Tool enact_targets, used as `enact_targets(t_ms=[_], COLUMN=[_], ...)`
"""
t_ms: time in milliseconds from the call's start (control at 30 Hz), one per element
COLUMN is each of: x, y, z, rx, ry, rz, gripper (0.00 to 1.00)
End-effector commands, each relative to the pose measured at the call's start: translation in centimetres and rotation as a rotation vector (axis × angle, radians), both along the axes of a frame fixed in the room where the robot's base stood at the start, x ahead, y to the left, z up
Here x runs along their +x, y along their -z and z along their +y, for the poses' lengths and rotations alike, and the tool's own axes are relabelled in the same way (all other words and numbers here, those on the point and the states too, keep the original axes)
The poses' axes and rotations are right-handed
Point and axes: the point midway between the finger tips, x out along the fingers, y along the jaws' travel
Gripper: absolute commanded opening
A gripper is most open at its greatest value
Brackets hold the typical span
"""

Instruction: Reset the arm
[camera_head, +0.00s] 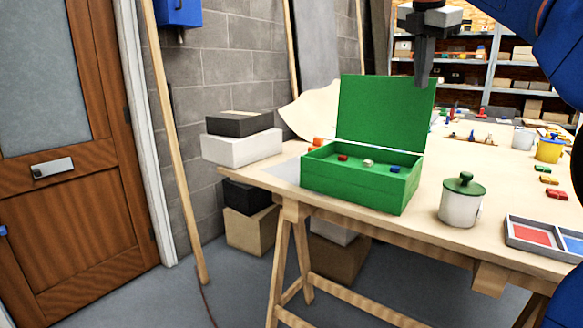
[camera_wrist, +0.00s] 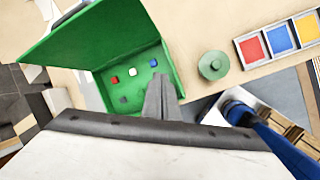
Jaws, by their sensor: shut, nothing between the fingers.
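My gripper (camera_head: 423,75) is shut and empty. It hangs above the right rear side of the open green box, near the raised lid, with its fingers pointing down. In the wrist view my gripper's fingertips (camera_wrist: 160,80) overlap the box's interior. The green box (camera_head: 350,190) stands on the wooden table with its lid (camera_head: 385,112) up. Inside lie a red piece (camera_head: 342,158), a whitish piece (camera_head: 368,163) and a blue piece (camera_head: 395,169). The wrist view also shows a dark greyish piece (camera_wrist: 124,99) in the box.
A white jar with a green lid (camera_head: 461,200) stands right of the box. A sorting tray (camera_head: 508,238) with coloured compartments lies at the front right. Mugs (camera_head: 548,149) and small tiles are farther right. Stacked boxes (camera_head: 240,148) sit on the table's left end.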

Motion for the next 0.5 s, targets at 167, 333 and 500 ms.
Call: enact_targets(t_ms=[167, 333, 500], x=[-4.0, -7.8, -11.9], y=[4.3, 9.2, 15.0], z=[-0.2, -0.3, -0.2], rx=[0.115, 0.232, 0.354], ry=[0.237, 0.472, 0.713], rz=[-0.055, -0.101, -0.140], gripper=[0.00, 0.00, 0.00])
